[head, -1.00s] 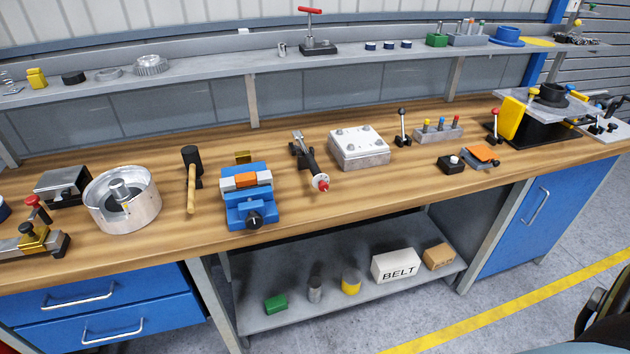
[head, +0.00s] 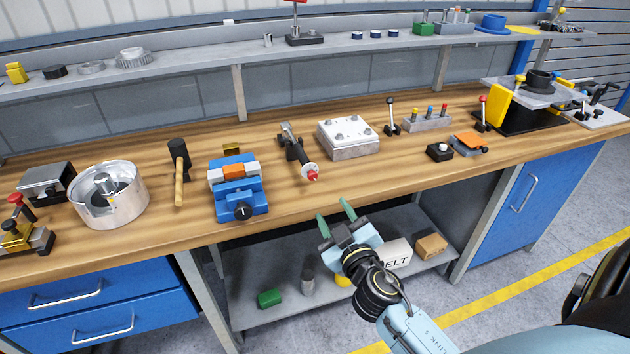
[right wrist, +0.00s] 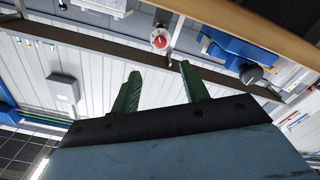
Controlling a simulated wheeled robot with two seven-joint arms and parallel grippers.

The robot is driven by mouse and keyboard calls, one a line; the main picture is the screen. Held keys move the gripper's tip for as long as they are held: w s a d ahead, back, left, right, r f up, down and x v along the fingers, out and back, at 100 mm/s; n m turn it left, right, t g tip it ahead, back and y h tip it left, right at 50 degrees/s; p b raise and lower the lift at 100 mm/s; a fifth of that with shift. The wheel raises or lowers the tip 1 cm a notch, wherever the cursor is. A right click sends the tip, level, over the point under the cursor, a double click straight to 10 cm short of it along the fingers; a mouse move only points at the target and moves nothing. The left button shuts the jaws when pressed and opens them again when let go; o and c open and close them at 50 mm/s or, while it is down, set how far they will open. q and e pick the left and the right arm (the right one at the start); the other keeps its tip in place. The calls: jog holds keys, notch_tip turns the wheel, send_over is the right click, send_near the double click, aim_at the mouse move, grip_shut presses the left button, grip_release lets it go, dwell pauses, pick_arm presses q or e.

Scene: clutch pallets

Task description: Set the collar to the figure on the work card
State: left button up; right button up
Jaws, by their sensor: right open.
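A black and metal tool (head: 297,152) lies on the bench near its front edge, with a pale ring (head: 309,170) and a red tip at the near end. I take this ring to be the collar; its figures are too small to read. The pale ring and red tip (right wrist: 159,39) also show in the right wrist view, beyond the fingertips. My right gripper (head: 334,209) is open and empty, apart from the tool, in front of the bench edge. Its green fingers (right wrist: 158,70) show in the wrist view. I cannot make out a work card. My left gripper is out of view.
A blue vice (head: 238,188) stands left of the tool, with a mallet (head: 179,172) beyond it. A metal block with bolts (head: 348,138) is on the right. The lower shelf (head: 235,312) holds boxes and small items. Bare bench top lies around the tool.

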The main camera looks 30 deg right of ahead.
aim_at(313, 178)
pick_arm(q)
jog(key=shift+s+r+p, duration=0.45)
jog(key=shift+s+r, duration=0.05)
pick_arm(e)
jog(key=x, duration=1.2)
jog(key=shift+w, duration=0.4)
grip_shut()
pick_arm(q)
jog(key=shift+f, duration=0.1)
pick_arm(e)
jog(key=shift+n, duration=0.5)
jog(key=n, duration=0.3)
jog(key=shift+n+b, duration=0.3)
jog(key=shift+n, duration=0.1)
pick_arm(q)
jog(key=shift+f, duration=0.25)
pick_arm(e)
jog(key=n, duration=0.4)
jog(key=shift+n, duration=0.7)
